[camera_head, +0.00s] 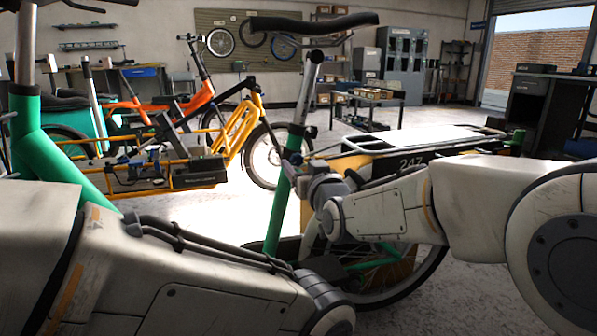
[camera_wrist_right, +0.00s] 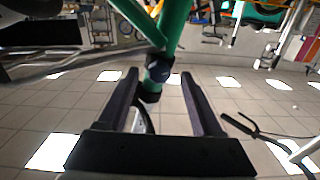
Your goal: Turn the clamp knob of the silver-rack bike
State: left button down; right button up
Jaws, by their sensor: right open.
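The bike in front of me has a green seat tube (camera_head: 283,190), a black saddle (camera_head: 313,24) on a silver post, and a pale silver rack (camera_head: 425,137) over a dark panel marked 247. A dark clamp collar with a small knob (camera_head: 310,132) sits at the top of the seat tube. My right gripper (camera_head: 302,166) is beside the tube, just below the collar. In the right wrist view the dark round clamp knob (camera_wrist_right: 159,67) lies between the tips of my open fingers, with gaps on both sides. Contact cannot be told. My left gripper is out of view.
Orange (camera_head: 200,92) and yellow (camera_head: 240,125) cargo bikes stand behind. A cart with boxes (camera_head: 368,110) and a dark cabinet (camera_head: 540,110) are farther back. Open floor (camera_head: 225,205) shows between the bikes.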

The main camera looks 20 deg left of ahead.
jog(key=shift+w+a, duration=0.4)
jog(key=shift+w, duration=0.2)
grip_shut()
jog(key=shift+a, duration=0.25)
jog(key=shift+d, duration=0.15)
jog(key=m, duration=0.3)
jog(key=shift+s+m, duration=0.1)
jog(key=shift+m, duration=1.7)
